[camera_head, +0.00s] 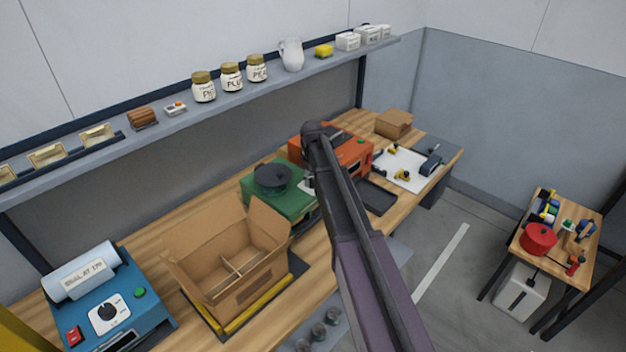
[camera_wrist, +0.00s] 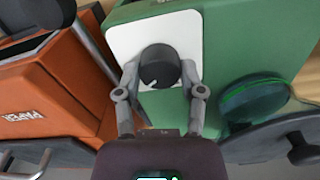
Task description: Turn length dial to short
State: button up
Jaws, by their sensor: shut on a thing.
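A round black dial (camera_wrist: 160,66) sits on a white plate (camera_wrist: 117,40) on the green machine (camera_wrist: 232,40) in the wrist view. A short white mark on the dial points to the lower left of the picture. I see no readable lettering on the plate. My gripper (camera_wrist: 159,72) is shut on the dial, with one finger on its left side and one on its right. In the head view the green machine (camera_head: 292,204) stands mid-bench with a dark disc on top. My arm covers its right side, so the dial is hidden there.
An orange machine (camera_head: 352,155) stands close beside the green one. An open cardboard box (camera_head: 192,246) and a blue sealer (camera_head: 105,312) with its own dial are to the left. A shelf (camera_head: 217,106) with jars runs above. A small side table (camera_head: 555,253) stands right.

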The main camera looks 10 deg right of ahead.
jog(key=n, duration=0.5)
jog(key=shift+n, duration=0.3)
jog(key=n, duration=0.5)
dwell(0.4)
jog(key=o, duration=1.1)
jog(key=shift+o, duration=0.2)
jog(key=shift+m, duration=0.3)
